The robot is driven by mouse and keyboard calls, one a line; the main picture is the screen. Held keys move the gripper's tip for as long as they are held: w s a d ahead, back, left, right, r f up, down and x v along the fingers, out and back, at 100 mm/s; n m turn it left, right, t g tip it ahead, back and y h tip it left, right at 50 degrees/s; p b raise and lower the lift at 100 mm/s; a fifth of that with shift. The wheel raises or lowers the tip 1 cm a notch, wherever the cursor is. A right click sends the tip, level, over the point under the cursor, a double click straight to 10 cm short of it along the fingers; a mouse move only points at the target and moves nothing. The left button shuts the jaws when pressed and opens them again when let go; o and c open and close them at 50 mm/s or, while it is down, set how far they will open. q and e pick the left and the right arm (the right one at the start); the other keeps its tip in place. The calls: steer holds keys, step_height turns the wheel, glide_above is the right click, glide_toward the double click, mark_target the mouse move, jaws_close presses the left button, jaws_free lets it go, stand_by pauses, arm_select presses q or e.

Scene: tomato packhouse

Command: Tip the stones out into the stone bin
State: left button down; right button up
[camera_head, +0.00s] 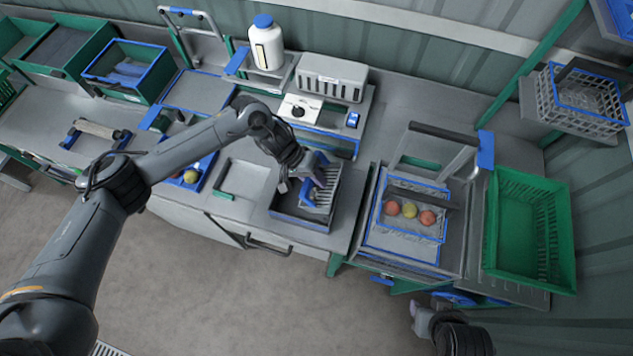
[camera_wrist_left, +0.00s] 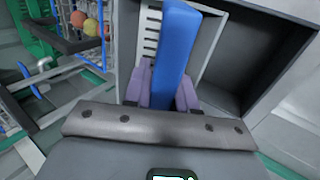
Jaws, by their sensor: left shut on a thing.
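My left gripper (camera_head: 317,177) is over the grey open bin at the middle of the bench. In the left wrist view its purple finger pads (camera_wrist_left: 164,92) are shut around a blue handle (camera_wrist_left: 176,45). The handle belongs to a slotted grey-and-blue scoop (camera_head: 324,194), which looks steeply tilted inside the grey bin (camera_head: 300,221). The bin's wall also shows in the left wrist view (camera_wrist_left: 275,50). I see no stones; the scoop's inside and the bin floor are mostly hidden. My right gripper (camera_head: 418,318) is at the lower right, away from the bench; its jaws are unclear.
Right of the bin, a blue-rimmed wire basket (camera_head: 405,238) holds three tomatoes. A green crate (camera_head: 530,228) stands at far right. Behind are a white bottle (camera_head: 266,46) and a grey slotted box (camera_head: 331,77). A blue tray (camera_head: 190,186) with a tomato lies left.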

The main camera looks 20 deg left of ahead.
arm_select(q)
steer(key=shift+a+f+h+b, duration=0.35)
steer(key=shift+h+b, duration=0.4)
steer(key=shift+b, duration=0.75)
steer(key=shift+a+f+h+b, duration=0.15)
steer(key=shift+a+h+b, duration=0.45)
steer(key=shift+b, duration=0.9)
steer(key=shift+a+f+h+b, duration=0.45)
steer(key=shift+a+h+b, duration=0.3)
steer(key=shift+h+b, duration=1.25)
steer(key=shift+a+f+h+b, duration=0.4)
steer(key=shift+a+h+b, duration=0.7)
steer(key=shift+b, duration=1.45)
steer(key=shift+a+f+h+b, duration=0.45)
steer(key=shift+h+b, duration=1.5)
steer(key=shift+b, duration=0.35)
